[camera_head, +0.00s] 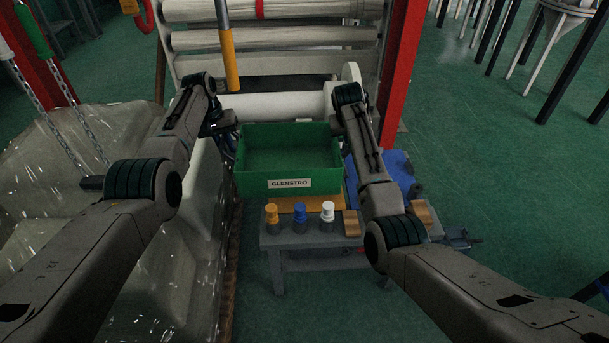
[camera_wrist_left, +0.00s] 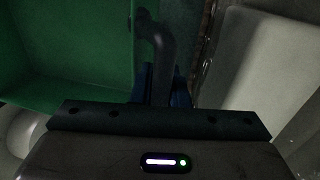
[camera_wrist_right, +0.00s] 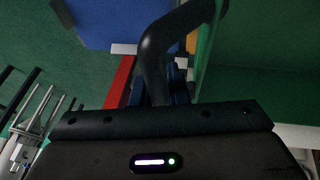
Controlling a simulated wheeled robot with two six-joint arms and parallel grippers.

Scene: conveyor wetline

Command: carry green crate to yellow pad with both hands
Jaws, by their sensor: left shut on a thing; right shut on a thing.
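The green crate (camera_head: 287,160) is open-topped and looks empty and about level, with a white label reading GLENSTRO on its near wall. My left gripper (camera_head: 224,126) is at its left side, shut on the crate's dark curved handle, which shows in the left wrist view (camera_wrist_left: 160,50). My right gripper (camera_wrist_right: 168,88) is shut on the matching handle (camera_wrist_right: 160,50) at the crate's right side; in the head view my own arm hides it. The yellow pad (camera_head: 300,204) shows as a strip below the crate's near edge. I cannot tell whether crate and pad touch.
Yellow, blue (camera_head: 300,214) and white (camera_head: 328,212) capped bottles stand along the near edge of the grey table (camera_head: 285,241), beside wooden blocks (camera_head: 351,223). A blue sheet or mat (camera_head: 397,172) lies on the right. Rollers (camera_head: 280,104) stand behind; a wrapped bulky load (camera_head: 60,180) fills the left.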

